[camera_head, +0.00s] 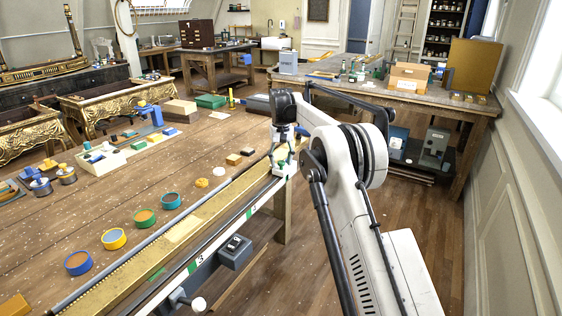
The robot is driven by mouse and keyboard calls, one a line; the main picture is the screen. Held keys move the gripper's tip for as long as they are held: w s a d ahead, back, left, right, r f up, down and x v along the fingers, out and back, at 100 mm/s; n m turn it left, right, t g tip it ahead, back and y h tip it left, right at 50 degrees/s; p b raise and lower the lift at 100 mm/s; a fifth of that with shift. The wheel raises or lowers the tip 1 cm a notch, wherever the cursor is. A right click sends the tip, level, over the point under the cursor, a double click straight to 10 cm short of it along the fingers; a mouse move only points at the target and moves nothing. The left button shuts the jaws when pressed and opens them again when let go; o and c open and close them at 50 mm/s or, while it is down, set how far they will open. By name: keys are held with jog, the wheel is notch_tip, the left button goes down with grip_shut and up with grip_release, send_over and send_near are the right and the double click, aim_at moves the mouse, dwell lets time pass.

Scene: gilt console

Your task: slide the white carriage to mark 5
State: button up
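A long rail (150,258) runs along the right edge of the wooden workbench, from the lower left toward the middle. The white carriage (281,171) appears as a small white block near the rail's far end, partly covered by my gripper. My gripper (283,163) points down right at the carriage. Its fingers are small and dark, and I cannot tell whether they are closed on it. A white strip along the rail's front carries green marks. One mark (196,265) on the near stretch looks like a 5, and another (251,211) lies farther along, too small to read.
A grey switch box (235,252) and a white round knob (198,304) sit along the bench front. Several round coloured tins (114,239) stand left of the rail. My arm covers the right side.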

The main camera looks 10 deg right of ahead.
aim_at(281, 162)
notch_tip(281, 162, up, 12)
dwell(0.8)
